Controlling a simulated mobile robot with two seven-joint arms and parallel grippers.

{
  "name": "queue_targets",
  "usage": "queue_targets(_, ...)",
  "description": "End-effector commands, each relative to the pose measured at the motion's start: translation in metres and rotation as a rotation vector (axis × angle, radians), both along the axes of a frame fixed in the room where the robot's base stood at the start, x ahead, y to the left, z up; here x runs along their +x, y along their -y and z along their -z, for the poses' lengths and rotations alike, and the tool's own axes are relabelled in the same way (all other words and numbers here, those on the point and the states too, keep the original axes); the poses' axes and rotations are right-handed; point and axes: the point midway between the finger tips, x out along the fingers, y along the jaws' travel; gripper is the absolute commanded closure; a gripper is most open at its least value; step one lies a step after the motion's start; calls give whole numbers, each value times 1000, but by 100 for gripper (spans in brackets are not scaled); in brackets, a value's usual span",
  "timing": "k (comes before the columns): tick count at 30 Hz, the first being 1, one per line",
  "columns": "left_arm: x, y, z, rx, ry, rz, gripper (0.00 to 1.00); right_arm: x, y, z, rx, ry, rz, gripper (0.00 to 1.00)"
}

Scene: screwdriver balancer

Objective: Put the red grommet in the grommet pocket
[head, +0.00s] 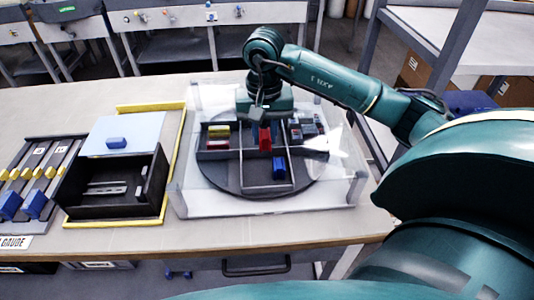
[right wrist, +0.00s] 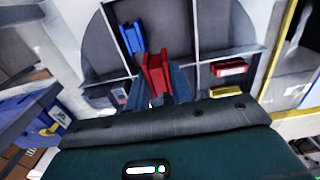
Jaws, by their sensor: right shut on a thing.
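My right gripper (head: 264,122) reaches down into a clear-walled box holding a dark round tray (head: 236,180) split by grey dividers. It is shut on a red block-like piece (head: 265,139), which looks like the red grommet. In the right wrist view this red piece (right wrist: 155,74) stands between the two fingertips (right wrist: 160,90), above or within the tray; its contact with the floor is hidden. Another red piece (head: 217,145), with a pale label, lies in the left compartment. I cannot tell which place is the grommet pocket. My left gripper is out of view.
A yellow piece (head: 218,131) lies behind the labelled red one. A blue piece (head: 279,168) sits in the front-right compartment. The clear box wall (head: 270,207) surrounds the tray. Left of it are a black bin (head: 112,205), a pale blue panel (head: 140,128) and a slotted rack (head: 42,160).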

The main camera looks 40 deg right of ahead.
Motion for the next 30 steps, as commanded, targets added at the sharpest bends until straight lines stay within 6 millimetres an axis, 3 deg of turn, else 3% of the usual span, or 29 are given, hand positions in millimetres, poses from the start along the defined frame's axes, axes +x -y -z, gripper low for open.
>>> queue_targets(15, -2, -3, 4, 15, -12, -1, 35, -1, -1, 60, 1, 0, 0, 100)
queue_targets(26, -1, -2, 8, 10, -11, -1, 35, 0, 0, 66, -1, 2, -1, 100)
queue_targets(27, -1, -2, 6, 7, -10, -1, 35, 0, 0, 65, -1, 2, -1, 76)
queue_targets(30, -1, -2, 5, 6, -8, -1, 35, 0, 0, 64, -1, 1, -1, 68)
